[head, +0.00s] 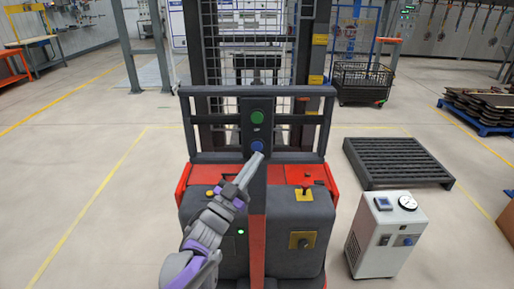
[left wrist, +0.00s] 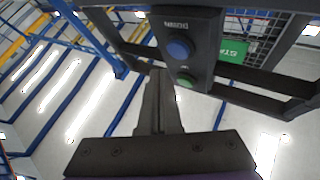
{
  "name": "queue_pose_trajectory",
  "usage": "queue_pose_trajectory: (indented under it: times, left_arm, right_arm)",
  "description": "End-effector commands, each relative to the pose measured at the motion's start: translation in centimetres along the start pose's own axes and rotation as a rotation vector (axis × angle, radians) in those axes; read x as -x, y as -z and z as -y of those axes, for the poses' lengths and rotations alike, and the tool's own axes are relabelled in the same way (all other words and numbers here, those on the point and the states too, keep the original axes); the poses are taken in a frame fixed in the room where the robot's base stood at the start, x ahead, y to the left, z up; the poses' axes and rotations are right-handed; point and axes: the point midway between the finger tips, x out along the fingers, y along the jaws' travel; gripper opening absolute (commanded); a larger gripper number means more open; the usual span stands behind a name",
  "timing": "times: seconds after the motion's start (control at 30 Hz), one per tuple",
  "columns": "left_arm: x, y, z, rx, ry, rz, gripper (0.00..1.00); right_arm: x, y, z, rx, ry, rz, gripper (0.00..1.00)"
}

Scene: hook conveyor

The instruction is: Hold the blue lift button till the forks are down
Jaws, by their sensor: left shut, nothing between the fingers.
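The blue lift button (head: 257,146) is on the dark upright panel of the red and grey lift truck (head: 300,222), below a green button (head: 257,117). My left gripper (head: 257,158) is shut and empty, its tips just below the blue button in the head view. In the left wrist view the shut fingers (left wrist: 159,76) point toward the panel, with the blue button (left wrist: 179,48) and green button (left wrist: 185,81) beyond the tips. I see a small offset there and cannot tell whether the tips touch. The forks are hidden behind the truck. My right gripper is not in view.
A black pallet (head: 397,161) lies on the floor to the right. A white box with a gauge (head: 385,235) stands in front of it. A wire-mesh cart (head: 362,82) and a blue pallet with stacked parts (head: 480,105) are farther back. The left floor is clear.

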Motion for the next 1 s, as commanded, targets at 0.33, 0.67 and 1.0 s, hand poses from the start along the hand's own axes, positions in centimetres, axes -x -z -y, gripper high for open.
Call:
queue_pose_trajectory:
  times: [0.33, 0.67, 1.0]
  left_arm:
    - [-1.01, -0.77, 0.74, 0.000, 0.000, 0.000, 0.00]
    - [-0.99, -0.76, 0.73, 0.000, 0.000, 0.000, 0.00]
    - [-0.99, -0.75, 0.72, 0.000, 0.000, 0.000, 0.00]
  right_arm:
    - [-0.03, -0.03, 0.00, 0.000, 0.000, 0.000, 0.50]
    - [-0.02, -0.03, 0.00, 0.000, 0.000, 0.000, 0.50]
    - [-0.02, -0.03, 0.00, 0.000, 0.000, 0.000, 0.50]
